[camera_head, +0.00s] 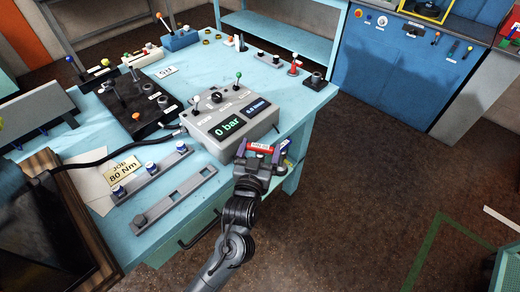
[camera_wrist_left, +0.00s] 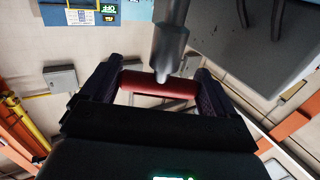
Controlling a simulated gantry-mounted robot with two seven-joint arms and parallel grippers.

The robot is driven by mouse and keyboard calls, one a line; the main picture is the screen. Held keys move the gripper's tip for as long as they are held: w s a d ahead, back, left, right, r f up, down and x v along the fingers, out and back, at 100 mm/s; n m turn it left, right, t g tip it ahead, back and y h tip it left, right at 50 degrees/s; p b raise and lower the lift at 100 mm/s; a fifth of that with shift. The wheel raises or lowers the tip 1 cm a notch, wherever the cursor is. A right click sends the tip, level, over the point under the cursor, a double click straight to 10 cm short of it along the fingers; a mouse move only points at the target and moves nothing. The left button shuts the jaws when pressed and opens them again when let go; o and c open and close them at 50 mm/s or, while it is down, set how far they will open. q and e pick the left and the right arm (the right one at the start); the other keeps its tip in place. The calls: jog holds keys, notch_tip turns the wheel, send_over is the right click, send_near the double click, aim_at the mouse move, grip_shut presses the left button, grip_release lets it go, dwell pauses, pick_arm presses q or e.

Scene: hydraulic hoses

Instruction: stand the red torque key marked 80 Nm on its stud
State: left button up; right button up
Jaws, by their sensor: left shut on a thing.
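My left gripper (camera_head: 258,152) is shut on a red key handle (camera_head: 259,147) beside the front right corner of the pressure box. The handle has a white label too small to read here. In the left wrist view the red handle (camera_wrist_left: 158,86) lies crosswise between both fingers, and a grey shaft (camera_wrist_left: 169,40) runs from its middle. A card (camera_head: 122,171) on the bench reads "Job 80 Nm". I cannot tell which fitting is the key's stud. My right gripper is not in view.
The grey pressure box (camera_head: 228,118) shows "0 bar". Two grey rails (camera_head: 175,200) lie at the bench's front, one holding blue-topped pieces. A black block (camera_head: 316,82) and a small red-topped piece (camera_head: 294,67) stand near the right edge. Floor right of the bench is clear.

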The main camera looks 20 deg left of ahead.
pick_arm(q)
jog(key=shift+s+r+p, duration=0.1)
jog(key=shift+r+p, duration=0.05)
jog(key=shift+p, duration=0.3)
jog(key=shift+s, duration=0.1)
notch_tip(320, 180, down, 3)
jog(key=shift+r+b, duration=0.1)
jog(key=shift+b, duration=0.5)
jog(key=shift+f+b, duration=0.75)
jog(key=shift+f, duration=0.85)
jog(key=shift+p, duration=0.45)
